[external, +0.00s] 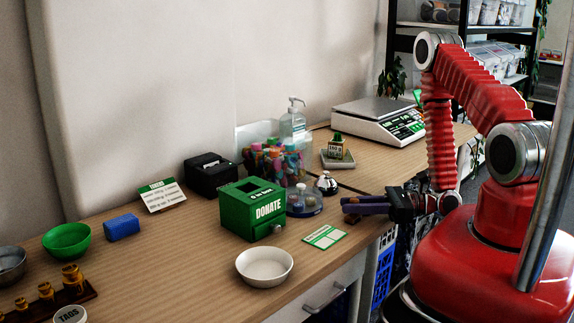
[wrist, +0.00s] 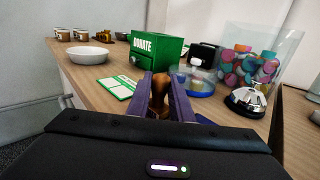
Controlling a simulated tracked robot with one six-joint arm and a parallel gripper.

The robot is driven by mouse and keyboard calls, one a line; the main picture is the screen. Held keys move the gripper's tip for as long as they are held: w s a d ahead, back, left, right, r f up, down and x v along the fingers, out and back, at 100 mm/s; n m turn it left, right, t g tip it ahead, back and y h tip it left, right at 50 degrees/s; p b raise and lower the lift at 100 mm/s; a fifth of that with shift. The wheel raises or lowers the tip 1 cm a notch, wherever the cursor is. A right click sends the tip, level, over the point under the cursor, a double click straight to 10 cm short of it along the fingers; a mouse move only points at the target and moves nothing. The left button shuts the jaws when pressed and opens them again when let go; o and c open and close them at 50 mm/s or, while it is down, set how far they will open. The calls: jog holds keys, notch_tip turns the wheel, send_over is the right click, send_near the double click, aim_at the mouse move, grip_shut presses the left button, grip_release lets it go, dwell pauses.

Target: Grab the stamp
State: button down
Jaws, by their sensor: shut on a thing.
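The stamp, a brown wooden piece, is between my gripper's two purple fingers in the wrist view (wrist: 160,97). My gripper (wrist: 162,85) is shut on it. In the external view my gripper (external: 352,207) reaches left over the front edge of the desk, and a bit of the brown stamp (external: 351,217) shows at the fingertips. The fingers hide part of the stamp, and its lower end is hard to make out.
A green donate box (external: 252,209), a green-and-white card (external: 325,236), a blue-based round holder (external: 304,202) and a silver bell (external: 326,184) stand nearby. A white bowl (external: 264,267) is further left. A scale (external: 381,122) stands at the back right.

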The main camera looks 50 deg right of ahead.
aim_at(356, 199)
jog(key=shift+r, duration=0.2)
jog(key=shift+r, duration=1.5)
jog(key=shift+s+d+r, duration=0.1)
jog(key=shift+d, duration=0.05)
jog(key=v, duration=1.7)
jog(key=shift+s+d, duration=0.25)
